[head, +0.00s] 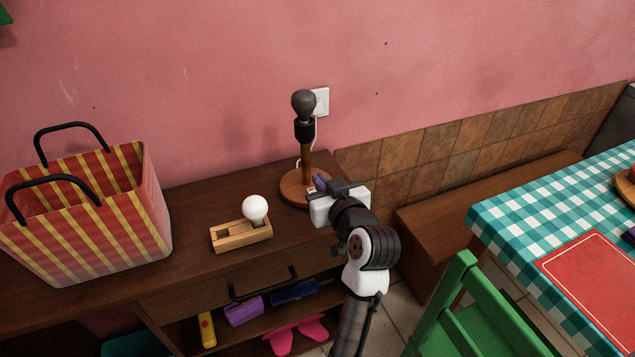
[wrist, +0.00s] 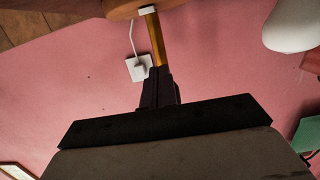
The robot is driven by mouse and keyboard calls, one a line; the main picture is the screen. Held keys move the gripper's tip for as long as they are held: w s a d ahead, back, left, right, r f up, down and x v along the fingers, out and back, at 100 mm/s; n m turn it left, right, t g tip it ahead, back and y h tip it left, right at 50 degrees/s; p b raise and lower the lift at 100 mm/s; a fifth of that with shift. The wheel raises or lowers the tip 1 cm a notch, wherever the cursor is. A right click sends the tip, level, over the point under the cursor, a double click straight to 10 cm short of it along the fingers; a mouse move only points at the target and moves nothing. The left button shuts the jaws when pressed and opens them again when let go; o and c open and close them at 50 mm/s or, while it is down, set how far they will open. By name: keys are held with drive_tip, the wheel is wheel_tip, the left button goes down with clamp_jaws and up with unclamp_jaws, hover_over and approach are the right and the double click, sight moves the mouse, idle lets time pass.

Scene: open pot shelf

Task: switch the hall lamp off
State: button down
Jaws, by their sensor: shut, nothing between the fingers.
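The hall lamp (head: 307,160) stands upright on the dark wooden cabinet, with a round wooden base, a brown post and a dark grey bulb (head: 303,103) that shows no glow. A small white piece (head: 311,190), which looks like a switch, sits on the base's front. My gripper (head: 319,182) is shut and empty, low in front of the post, its tips close to the base. I cannot tell whether they touch it. In the wrist view, my gripper (wrist: 159,72) points toward the post (wrist: 154,38), the base (wrist: 125,8) and the white piece (wrist: 148,10).
A white bulb (head: 255,208) sits in a wooden holder (head: 241,236) left of the lamp. A striped bag (head: 90,220) stands farther left. A white wall socket (head: 320,101) with a cord is behind the lamp. A bench (head: 480,200), checked table (head: 545,200) and green chair (head: 470,310) are right.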

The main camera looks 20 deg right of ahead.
drive_tip(key=s, duration=0.1)
drive_tip(key=s+r, duration=0.1)
drive_tip(key=s, duration=0.1)
drive_tip(key=s+r, duration=0.1)
drive_tip(key=s, duration=0.1)
drive_tip(key=shift+b, duration=0.3)
